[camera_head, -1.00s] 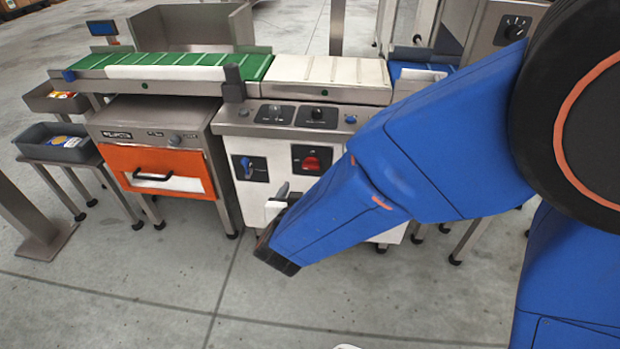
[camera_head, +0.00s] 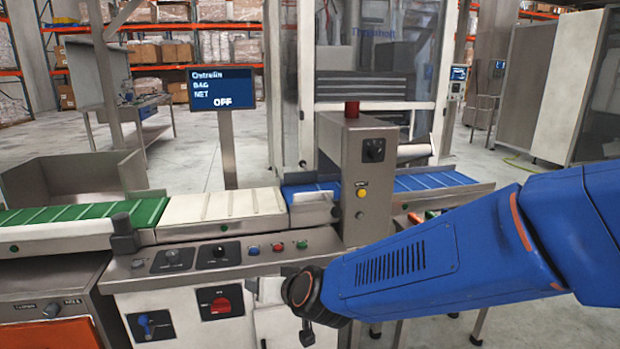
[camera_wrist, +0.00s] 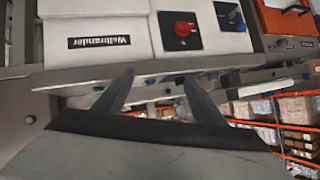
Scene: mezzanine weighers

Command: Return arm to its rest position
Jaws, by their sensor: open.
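My gripper shows in the wrist view (camera_wrist: 155,90), with its two dark fingers apart and nothing between them. In that view the picture is upside down, and the white machine cabinet (camera_wrist: 95,40) with its red switch (camera_wrist: 183,28) lies beyond the fingers. In the head view my blue arm reaches in from the right edge. Its dark wrist end is in front of the white cabinet (camera_head: 180,305) and below the button panel (camera_head: 225,254). The fingertips are hard to make out in the head view.
A conveyor runs across, with green (camera_head: 85,214), white (camera_head: 225,204) and blue (camera_head: 425,182) belts. A grey control post (camera_head: 357,180) stands behind my arm. A display (camera_head: 222,88) reads OFF. Pallet racks stand far back. Open floor (camera_head: 530,210) lies beyond the conveyor at right.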

